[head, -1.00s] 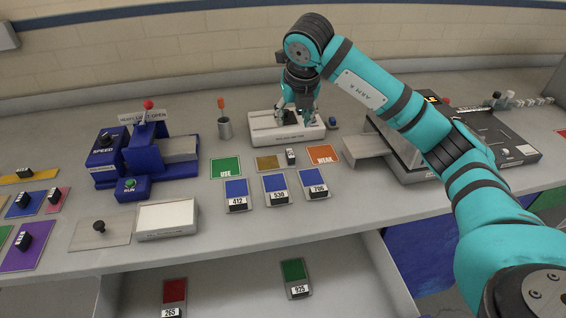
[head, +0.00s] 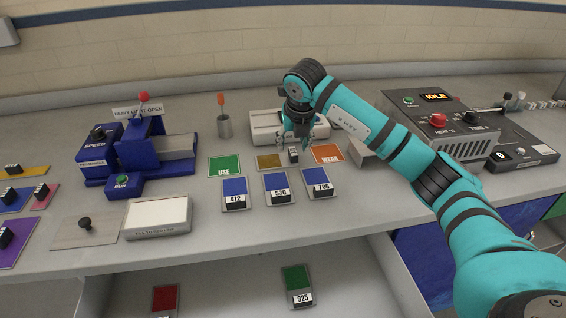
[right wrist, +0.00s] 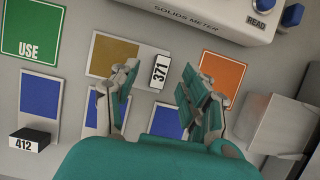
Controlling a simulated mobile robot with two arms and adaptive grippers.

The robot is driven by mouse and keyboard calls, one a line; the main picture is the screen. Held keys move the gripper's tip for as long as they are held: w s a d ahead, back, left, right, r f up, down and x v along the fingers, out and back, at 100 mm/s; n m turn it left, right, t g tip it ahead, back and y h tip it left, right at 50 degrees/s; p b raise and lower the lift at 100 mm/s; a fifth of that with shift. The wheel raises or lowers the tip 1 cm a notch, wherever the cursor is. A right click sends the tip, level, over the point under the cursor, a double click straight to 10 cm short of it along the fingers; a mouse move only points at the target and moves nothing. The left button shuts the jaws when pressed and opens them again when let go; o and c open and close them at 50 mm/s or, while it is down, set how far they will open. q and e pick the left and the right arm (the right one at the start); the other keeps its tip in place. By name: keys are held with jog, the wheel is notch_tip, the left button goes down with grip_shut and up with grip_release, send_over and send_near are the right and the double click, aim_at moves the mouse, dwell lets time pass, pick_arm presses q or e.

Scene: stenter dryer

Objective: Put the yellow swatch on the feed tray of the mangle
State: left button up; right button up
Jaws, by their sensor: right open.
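In the head view the gripper (head: 298,143) is just behind the tag. The blue mangle (head: 128,140) stands at left with a grey tray (head: 172,147) on its right side. My left gripper is not in view.
Blue swatches 412 (head: 235,190), 530 (head: 277,184) and 706 (head: 317,180) lie in front. The solids meter (head: 265,125) stands behind. A dark heater unit (head: 450,125) is at right. Another yellow card (head: 25,172) with a black block lies far left.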

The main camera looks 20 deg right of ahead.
aim_at(293, 150)
jog(key=b+x, duration=0.1)
jog(key=x, duration=0.3)
jog(key=shift+s+d+b, duration=0.1)
jog(key=shift+b, duration=0.2)
jog(key=shift+r, duration=0.2)
jog(key=shift+c, duration=0.8)
grip_shut()
